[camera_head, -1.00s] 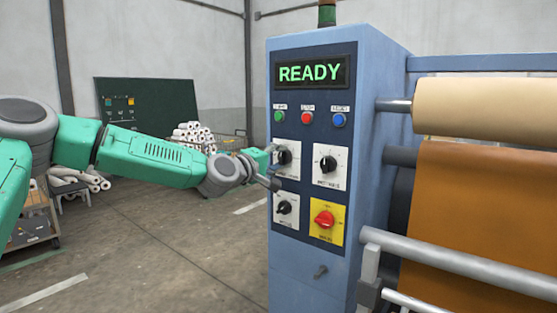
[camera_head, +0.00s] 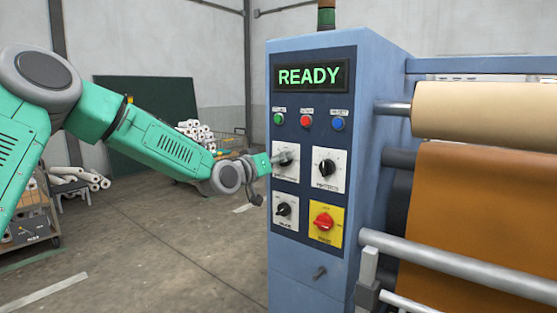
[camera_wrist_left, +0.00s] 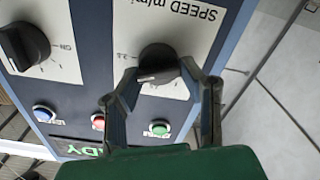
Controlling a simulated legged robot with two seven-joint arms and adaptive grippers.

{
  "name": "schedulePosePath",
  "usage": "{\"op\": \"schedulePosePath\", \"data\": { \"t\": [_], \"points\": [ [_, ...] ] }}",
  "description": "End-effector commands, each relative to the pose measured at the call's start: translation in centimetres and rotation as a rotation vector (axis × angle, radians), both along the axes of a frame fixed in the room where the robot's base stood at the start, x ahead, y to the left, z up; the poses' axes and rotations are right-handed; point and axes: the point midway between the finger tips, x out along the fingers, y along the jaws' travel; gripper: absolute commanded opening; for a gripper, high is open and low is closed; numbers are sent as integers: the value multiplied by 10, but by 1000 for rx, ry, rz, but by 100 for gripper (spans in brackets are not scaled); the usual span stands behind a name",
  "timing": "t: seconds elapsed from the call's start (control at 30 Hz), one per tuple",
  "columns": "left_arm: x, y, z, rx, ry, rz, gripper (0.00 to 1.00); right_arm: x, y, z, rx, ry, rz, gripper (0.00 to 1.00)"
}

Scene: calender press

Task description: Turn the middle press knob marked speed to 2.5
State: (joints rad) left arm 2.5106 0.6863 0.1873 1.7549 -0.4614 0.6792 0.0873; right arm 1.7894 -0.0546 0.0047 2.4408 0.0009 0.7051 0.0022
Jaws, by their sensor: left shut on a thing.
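The speed knob (camera_head: 286,159) is a black dial on a white plate at the upper left of the press panel. In the left wrist view, seen upside down, the black knob (camera_wrist_left: 158,60) sits under lettering reading SPEED m/min. A pale mark shows on its edge, but I cannot read its value. My left gripper (camera_head: 277,160) reaches it from the left. In the wrist view the two fingers of the gripper (camera_wrist_left: 164,78) are shut on the knob, one on each side. My right gripper is not in view.
Another black knob (camera_head: 327,168) is to the right, one (camera_head: 284,209) is below, and a red switch (camera_head: 324,220) sits on a yellow plate. Green (camera_head: 278,119), red (camera_head: 306,121) and blue (camera_head: 338,124) buttons are above, under a READY display (camera_head: 310,76). Rollers stand at right.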

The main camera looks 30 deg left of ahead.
Motion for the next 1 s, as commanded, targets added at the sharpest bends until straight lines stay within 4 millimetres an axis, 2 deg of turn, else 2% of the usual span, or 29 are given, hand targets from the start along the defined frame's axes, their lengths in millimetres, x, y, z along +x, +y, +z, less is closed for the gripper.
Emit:
{"op": "schedulePosePath", "data": {
  "t": [0.03,0.5,1.0],
  "points": [
    [-2,-2,-11,45,22,-6,6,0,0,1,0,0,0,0],
    [-2,-1,-12,353,-2,-5,6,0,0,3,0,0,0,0],
    [-2,-1,-12,424,-9,-4,6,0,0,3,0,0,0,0]
  ]
}}
